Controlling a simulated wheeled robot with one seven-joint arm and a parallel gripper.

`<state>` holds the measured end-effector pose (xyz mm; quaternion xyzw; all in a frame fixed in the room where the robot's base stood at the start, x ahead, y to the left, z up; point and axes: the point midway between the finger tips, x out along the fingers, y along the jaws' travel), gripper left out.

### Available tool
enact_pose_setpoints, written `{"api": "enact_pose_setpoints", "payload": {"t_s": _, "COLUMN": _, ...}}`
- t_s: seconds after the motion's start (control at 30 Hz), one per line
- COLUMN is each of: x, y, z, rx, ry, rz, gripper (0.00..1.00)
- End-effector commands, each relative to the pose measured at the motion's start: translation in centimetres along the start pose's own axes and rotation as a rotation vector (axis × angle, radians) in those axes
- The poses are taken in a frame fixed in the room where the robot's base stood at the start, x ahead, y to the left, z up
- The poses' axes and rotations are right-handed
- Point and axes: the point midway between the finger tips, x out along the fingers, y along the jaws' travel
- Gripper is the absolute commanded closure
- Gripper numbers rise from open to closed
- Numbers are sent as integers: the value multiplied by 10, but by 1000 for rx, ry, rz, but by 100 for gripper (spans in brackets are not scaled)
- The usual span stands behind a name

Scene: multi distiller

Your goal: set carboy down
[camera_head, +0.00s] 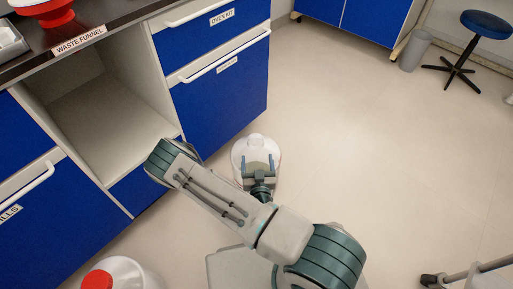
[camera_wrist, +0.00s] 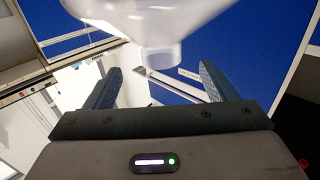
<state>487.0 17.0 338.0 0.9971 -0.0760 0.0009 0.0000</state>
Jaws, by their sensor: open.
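A translucent white carboy (camera_head: 254,146) is by the floor in front of the blue cabinets, just beyond my gripper (camera_head: 258,164). It appears upright and standing on the floor, though its base is partly hidden by my gripper. In the wrist view, the carboy's body (camera_wrist: 150,15) fills the top, with its neck (camera_wrist: 160,55) pointing down in the picture. My gripper (camera_wrist: 158,80) is open, its two fingers spread to either side of the neck. No finger visibly touches the neck.
A second white carboy with a red cap (camera_head: 97,280) stands at the bottom left. An open cabinet bay (camera_head: 110,130) is at the left, under a counter labelled WASTE FUNNEL. A blue stool (camera_head: 485,23) and grey bin (camera_head: 414,50) stand far right. The floor (camera_head: 370,140) to the right is clear.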

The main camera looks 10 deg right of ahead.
Motion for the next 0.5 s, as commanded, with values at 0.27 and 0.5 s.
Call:
{"api": "enact_pose_setpoints", "payload": {"t_s": 0.27, "x": -42, "y": 0, "z": -1, "rx": 0, "ry": -1, "rz": 0, "gripper": 22}}
{"api": "enact_pose_setpoints", "payload": {"t_s": 0.5, "x": -34, "y": 0, "z": -2, "rx": 50, "ry": -68, "rz": 82, "gripper": 22}}
